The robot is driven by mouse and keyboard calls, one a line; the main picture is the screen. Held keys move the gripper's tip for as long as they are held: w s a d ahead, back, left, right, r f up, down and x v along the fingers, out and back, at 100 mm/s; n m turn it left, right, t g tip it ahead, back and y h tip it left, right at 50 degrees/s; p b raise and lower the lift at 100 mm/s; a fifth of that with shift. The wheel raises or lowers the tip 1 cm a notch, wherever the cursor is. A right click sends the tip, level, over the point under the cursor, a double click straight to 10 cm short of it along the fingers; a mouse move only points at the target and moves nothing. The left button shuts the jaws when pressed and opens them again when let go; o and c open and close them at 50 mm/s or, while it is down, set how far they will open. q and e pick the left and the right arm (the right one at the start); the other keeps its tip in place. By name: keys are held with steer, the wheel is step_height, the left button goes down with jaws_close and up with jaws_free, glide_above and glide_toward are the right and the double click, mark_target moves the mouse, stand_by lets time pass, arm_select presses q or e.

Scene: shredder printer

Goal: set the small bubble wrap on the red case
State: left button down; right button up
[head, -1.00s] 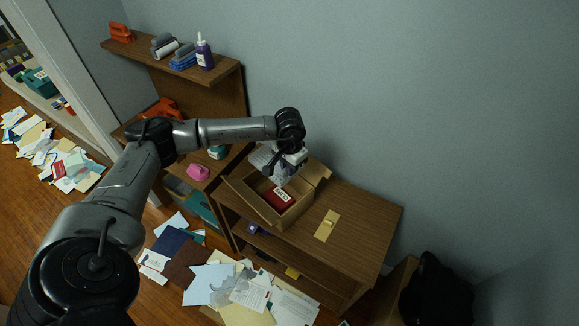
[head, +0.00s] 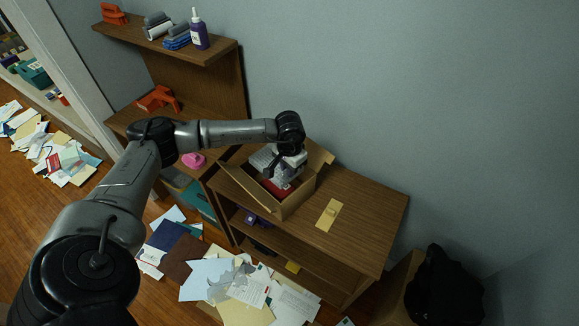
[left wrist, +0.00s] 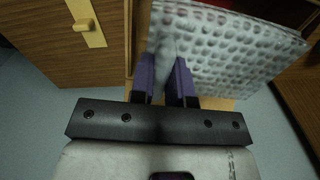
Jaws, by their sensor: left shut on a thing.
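The small bubble wrap (head: 262,159) is a pale grey, dimpled sheet. My left gripper (head: 287,168) is shut on it near one edge and holds it at the open cardboard box. In the left wrist view, the fingers (left wrist: 167,72) pinch the left part of the bubble wrap (left wrist: 228,52), and most of the sheet extends to the right. The red case (head: 281,190) lies inside the box, partly hidden by the gripper and wrap. The wrap is over or beside the case; I cannot tell whether they touch. My right gripper is not in view.
The open cardboard box (head: 297,203) stands on a wooden cabinet (head: 368,212), its flaps spread around the gripper. A yellow plate (head: 329,214) lies to its right. Shelves (head: 222,66) with supplies stand at left. Papers (head: 240,285) litter the floor.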

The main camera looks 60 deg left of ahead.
arm_select(q)
step_height(320, 180, down, 6)
steer(key=b, duration=0.4)
steer(key=shift+f+b, duration=1.85)
steer(key=shift+f, duration=0.4)
steer(key=c, duration=1)
jaws_free()
steer(key=shift+r, duration=0.1)
step_height(320, 180, up, 12)
steer(key=shift+p, duration=1)
steer(key=shift+r, duration=0.75)
